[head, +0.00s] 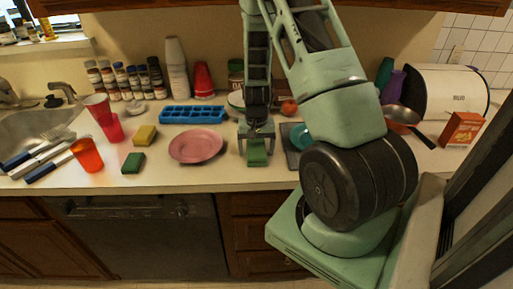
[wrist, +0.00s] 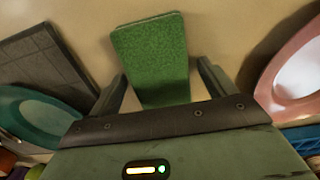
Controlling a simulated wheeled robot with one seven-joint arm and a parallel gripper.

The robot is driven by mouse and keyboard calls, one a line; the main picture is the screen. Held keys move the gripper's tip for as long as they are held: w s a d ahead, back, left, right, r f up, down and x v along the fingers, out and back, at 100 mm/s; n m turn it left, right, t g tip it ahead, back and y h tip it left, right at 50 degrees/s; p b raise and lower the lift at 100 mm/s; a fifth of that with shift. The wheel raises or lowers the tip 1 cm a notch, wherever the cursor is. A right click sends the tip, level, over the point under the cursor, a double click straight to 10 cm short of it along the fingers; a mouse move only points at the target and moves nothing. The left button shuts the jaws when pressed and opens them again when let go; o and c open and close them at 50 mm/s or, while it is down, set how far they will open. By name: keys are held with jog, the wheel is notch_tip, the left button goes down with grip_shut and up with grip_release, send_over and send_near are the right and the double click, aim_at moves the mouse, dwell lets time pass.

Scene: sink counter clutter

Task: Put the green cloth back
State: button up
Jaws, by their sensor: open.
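The green cloth (head: 257,158) is a flat, folded rectangle on the counter, to the right of the pink plate. In the wrist view, the cloth (wrist: 152,50) has a rough green surface and reaches out past my fingertips. My gripper (head: 257,151) points down over the cloth. Its fingers are open, one on each side of the cloth, with a visible gap at each side in the wrist view (wrist: 161,72). The cloth's near end is hidden behind the gripper body.
A pink plate (head: 196,146) lies left of my gripper. A blue ice tray (head: 193,115) is behind. A green-and-dark sponge (head: 133,163) lies left. The front counter strip is clear.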

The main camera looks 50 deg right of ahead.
aim_at(256, 147)
jog(key=shift+r, duration=0.1)
notch_tip(256, 147, up, 12)
jog(key=b, duration=0.2)
jog(key=w+a+r+n+y, duration=0.1)
jog(key=a+r+n, duration=0.15)
jog(key=a, duration=0.85)
jog(key=a+r+n, duration=0.1)
jog(key=a+n, duration=0.3)
jog(key=a, duration=0.6)
jog(key=s+a+r+n, duration=0.3)
jog(key=s+a+n, duration=0.8)
jog(key=s+a, duration=0.7)
jog(key=shift+a+r, duration=0.15)
jog(key=shift+a, duration=0.65)
